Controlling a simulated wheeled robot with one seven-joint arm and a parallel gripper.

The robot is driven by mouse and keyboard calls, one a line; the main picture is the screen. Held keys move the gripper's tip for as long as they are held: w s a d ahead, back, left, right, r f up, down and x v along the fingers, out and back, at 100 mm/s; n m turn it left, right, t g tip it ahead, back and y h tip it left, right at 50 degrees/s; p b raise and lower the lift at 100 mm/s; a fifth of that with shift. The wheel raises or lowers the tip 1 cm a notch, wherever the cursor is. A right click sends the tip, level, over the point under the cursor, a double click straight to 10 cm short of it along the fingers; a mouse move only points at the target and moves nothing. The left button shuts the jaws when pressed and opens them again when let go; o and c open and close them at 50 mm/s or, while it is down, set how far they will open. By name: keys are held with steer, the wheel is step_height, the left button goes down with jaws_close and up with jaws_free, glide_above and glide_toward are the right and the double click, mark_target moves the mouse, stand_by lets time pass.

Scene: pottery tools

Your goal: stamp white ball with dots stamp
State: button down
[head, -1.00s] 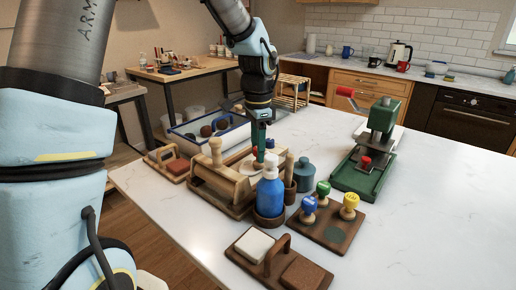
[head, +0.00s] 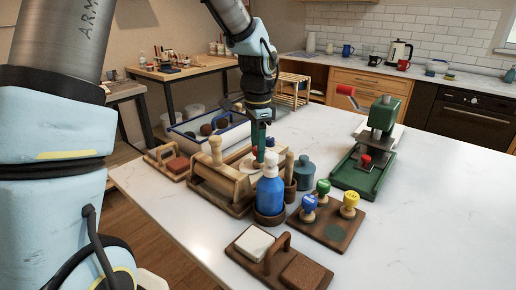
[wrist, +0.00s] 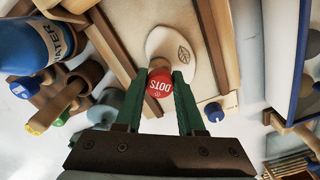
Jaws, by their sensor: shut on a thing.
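My gripper (wrist: 161,76) is shut on the red stamp (wrist: 160,86) marked "DOTS"; its green fingers lie on either side of the handle. Beyond the stamp, in the wrist view, is a flattened white clay piece (wrist: 193,58) with a leaf print on it. The stamp's lower end is over or against the edge of the clay; I cannot tell whether it touches. In the head view my gripper (head: 260,150) points down behind the blue bottle, and the clay (head: 248,164) is mostly hidden there.
A blue water bottle (head: 269,190) and a wooden roller (head: 222,177) stand close to my gripper. The stamp rack (head: 334,233) holds blue, green and yellow stamps. A green press (head: 372,160) stands at the right. A blue-rimmed tray (head: 190,138) lies behind. The table's right front is clear.

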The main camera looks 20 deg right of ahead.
steer(key=shift+r+p, duration=2.55)
steer(key=shift+r, duration=0.5)
steer(key=shift+f, duration=0.1)
